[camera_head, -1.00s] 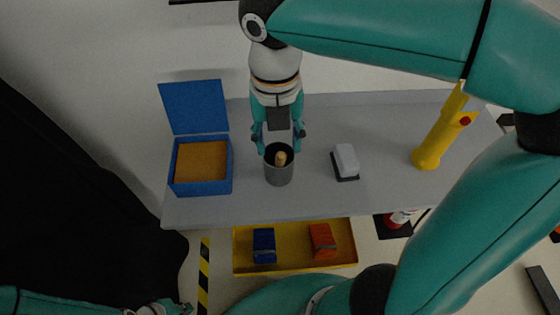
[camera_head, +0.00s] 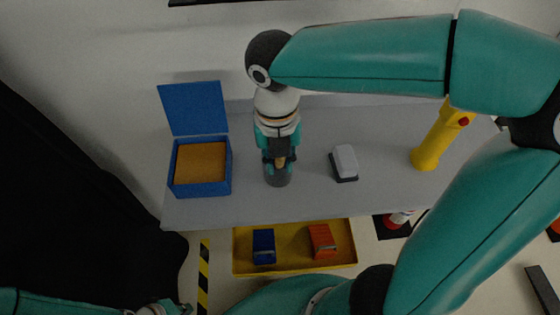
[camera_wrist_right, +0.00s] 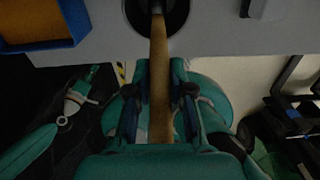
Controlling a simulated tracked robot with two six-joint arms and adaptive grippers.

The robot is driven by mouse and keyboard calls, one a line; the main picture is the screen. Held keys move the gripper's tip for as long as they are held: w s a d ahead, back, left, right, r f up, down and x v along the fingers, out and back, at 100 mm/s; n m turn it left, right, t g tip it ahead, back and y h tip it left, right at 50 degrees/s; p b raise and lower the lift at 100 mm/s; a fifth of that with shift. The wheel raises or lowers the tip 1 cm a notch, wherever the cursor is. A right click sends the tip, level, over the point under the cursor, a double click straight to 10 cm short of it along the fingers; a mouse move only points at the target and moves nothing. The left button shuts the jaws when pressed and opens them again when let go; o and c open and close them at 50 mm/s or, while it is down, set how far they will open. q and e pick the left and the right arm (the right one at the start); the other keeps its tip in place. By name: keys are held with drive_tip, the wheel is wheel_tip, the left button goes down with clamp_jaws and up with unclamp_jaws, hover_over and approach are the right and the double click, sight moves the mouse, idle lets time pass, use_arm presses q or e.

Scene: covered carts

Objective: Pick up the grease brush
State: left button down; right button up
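The grease brush shows as a light wooden handle (camera_head: 281,162) standing up out of a dark grey can (camera_head: 278,179) on the bench. In the right wrist view the handle (camera_wrist_right: 160,80) runs from the can's dark mouth (camera_wrist_right: 172,14) back between my right fingers. My right gripper (camera_head: 280,160) is over the can. Its fingers (camera_wrist_right: 160,112) are on both sides of the handle, apparently with small gaps, so it looks open around it. The brush head is hidden in the can. My left gripper (camera_head: 184,308) is at the bottom edge, partly cut off.
A blue open-lidded box (camera_head: 203,190) with a brown filling stands left of the can. A white-topped block (camera_head: 345,160) and a yellow post (camera_head: 428,157) stand to its right. A yellow tray (camera_head: 290,262) with a blue and an orange item lies below. Bare bench (camera_head: 230,212) lies in front.

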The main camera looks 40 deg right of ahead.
clamp_jaws()
drive_tip(key=shift+r, duration=0.15)
